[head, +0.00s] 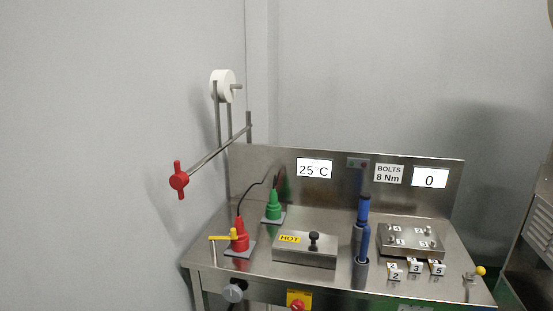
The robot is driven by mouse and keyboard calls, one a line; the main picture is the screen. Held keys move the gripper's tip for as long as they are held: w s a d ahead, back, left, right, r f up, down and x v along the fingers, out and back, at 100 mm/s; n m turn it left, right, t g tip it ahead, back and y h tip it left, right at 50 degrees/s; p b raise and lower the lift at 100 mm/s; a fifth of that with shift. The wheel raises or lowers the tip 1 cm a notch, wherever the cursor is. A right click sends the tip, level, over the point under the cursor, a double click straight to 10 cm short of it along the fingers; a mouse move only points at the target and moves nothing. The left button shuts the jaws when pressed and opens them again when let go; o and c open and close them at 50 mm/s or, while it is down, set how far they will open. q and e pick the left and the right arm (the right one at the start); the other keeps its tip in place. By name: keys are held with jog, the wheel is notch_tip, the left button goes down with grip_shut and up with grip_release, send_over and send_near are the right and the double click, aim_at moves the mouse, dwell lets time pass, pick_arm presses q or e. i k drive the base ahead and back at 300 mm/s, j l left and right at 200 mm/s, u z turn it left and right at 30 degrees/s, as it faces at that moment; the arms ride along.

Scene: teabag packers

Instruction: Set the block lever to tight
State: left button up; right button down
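No lever carries a readable "block" or "tight" label, so I cannot tell which one is the block lever. A small lever with a yellow ball knob (480,271) stands at the right front corner of the steel bench. A yellow handle (222,237) on a thin post is at the left front, beside the red cone. A metal plate block (411,241) with numbered spots lies at the right. Neither of my grippers is in view.
The steel bench (340,215) also holds a red cone (240,238), a green cone (273,207) and an upright blue tool (363,228). Numbered tags (414,266) lie in front of the plate block. A rod with a red handle (179,180) juts out left. A red button (297,304) is in front.

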aim_at(479, 271)
jog(key=z, duration=1.3)
